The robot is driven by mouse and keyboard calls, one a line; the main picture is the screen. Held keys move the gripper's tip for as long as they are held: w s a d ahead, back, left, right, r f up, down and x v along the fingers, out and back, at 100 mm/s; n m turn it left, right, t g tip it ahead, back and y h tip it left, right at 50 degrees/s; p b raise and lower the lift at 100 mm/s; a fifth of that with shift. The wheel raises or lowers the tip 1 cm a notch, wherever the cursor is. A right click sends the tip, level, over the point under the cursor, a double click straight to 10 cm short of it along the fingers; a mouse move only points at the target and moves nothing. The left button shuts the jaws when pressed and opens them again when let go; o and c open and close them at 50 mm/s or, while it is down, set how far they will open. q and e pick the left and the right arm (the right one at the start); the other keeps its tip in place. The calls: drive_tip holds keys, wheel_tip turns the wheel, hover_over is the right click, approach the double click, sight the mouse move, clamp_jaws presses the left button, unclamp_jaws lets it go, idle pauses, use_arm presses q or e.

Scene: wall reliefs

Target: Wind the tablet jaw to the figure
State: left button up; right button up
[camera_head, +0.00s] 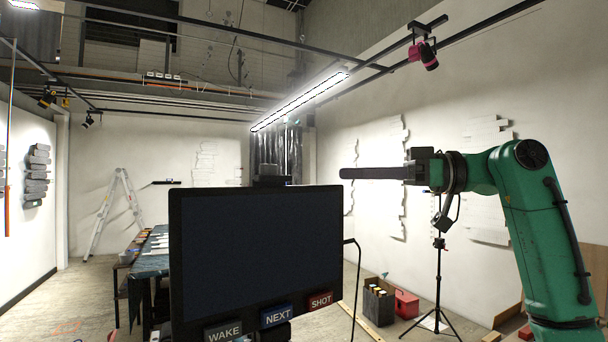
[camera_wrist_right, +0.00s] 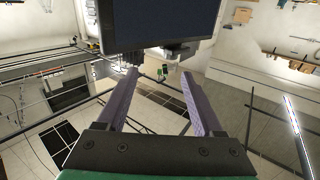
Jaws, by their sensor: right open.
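The dark tablet (camera_head: 255,245) stands upright in front of me, its screen blank, with WAKE (camera_head: 223,331), NEXT (camera_head: 277,316) and SHOT (camera_head: 320,301) labels along its lower edge. A dark block (camera_head: 270,174) shows above its top edge; I cannot tell whether it is the jaw. No figure can be read. My right gripper (camera_head: 343,173) points left, above and near the tablet's right top corner. In the right wrist view its purple fingers (camera_wrist_right: 159,74) are apart and empty. The tablet (camera_wrist_right: 160,22) shows beyond them, with a dark fitting (camera_wrist_right: 178,50) at its edge. My left gripper is not seen.
A tripod stand (camera_head: 438,270) stands at right, near a red box (camera_head: 406,304) and a crate of bottles (camera_head: 379,300). A long table (camera_head: 150,262) and a ladder (camera_head: 104,212) are at left. Pale reliefs hang on the right wall. Open floor lies beyond the tablet.

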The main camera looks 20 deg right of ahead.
drive_tip(key=s+a+r, duration=0.1)
drive_tip(key=p, duration=0.2)
approach(268, 167)
drive_tip(key=w, duration=0.1)
drive_tip(key=p+x, duration=0.1)
drive_tip(key=x, duration=0.3)
drive_tip(key=p+x, duration=0.2)
drive_tip(key=x, duration=0.3)
drive_tip(key=shift+w+d+r, duration=0.15)
drive_tip(key=shift+w+d, duration=0.1)
drive_tip(key=shift+w, duration=0.1)
drive_tip(key=shift+w+a, duration=0.15)
drive_tip(key=shift+a, duration=0.15)
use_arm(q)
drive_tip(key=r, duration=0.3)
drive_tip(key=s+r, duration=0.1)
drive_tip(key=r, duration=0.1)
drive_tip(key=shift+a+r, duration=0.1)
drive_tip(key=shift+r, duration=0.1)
use_arm(e)
drive_tip(key=shift+a, duration=0.2)
clamp_jaws()
